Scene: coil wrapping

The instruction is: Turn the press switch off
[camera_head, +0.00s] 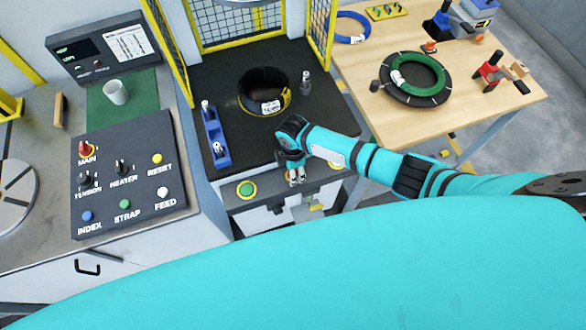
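The press (225,85) stands at the centre with a dark bed and a yellow-framed mesh guard. No press switch shows clearly; the gripper covers part of the ledge. My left gripper is out of view.
A black coil (262,108) and a blue rack (215,139) are on the press bed. A labelled control panel (125,178) and a white cup (115,92) are on the left counter. A wooden table (455,118) at right holds a green-and-black coil (415,92) and tools.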

